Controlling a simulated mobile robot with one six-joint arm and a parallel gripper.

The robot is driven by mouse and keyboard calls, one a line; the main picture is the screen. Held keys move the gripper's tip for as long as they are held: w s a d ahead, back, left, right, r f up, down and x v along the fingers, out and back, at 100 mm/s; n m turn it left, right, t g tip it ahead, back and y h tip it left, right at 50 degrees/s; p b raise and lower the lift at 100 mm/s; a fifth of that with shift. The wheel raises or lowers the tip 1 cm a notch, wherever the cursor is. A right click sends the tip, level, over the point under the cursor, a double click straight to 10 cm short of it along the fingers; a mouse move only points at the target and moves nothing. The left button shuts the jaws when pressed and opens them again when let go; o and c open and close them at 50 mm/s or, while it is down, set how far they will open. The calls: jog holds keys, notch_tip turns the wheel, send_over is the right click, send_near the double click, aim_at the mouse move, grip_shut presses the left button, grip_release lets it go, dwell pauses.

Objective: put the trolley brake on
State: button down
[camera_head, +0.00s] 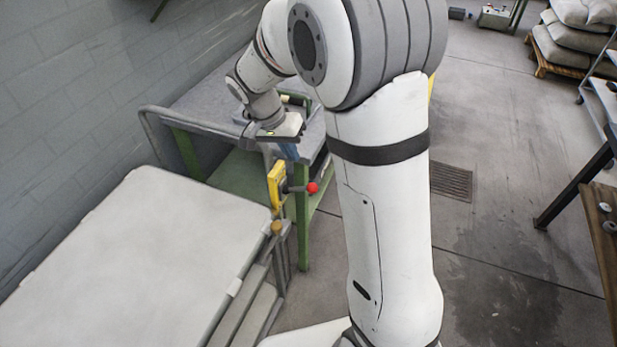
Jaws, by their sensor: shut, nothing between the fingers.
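A red ball knob (312,188) on a short dark lever sticks out to the right of a yellow plate (275,186) at the trolley's near corner post. I take this to be the brake lever. My gripper (289,153) is just above the yellow plate and knob, pointing down at the trolley's near corner. It is shut and empty, apart from the knob. Its fingers are small and partly hidden here.
A pale flat-topped cabinet or bench (130,265) fills the near left, close to the trolley. A grey block wall (60,90) runs behind. A floor grate (451,181) and open floor lie right of my arm. Sacks on a pallet (572,40) and a wooden-topped bench (605,230) stand at right.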

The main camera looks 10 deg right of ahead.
aim_at(310, 186)
jog(key=p+x, duration=0.1)
jog(key=x, duration=1)
jog(key=shift+f, duration=0.1)
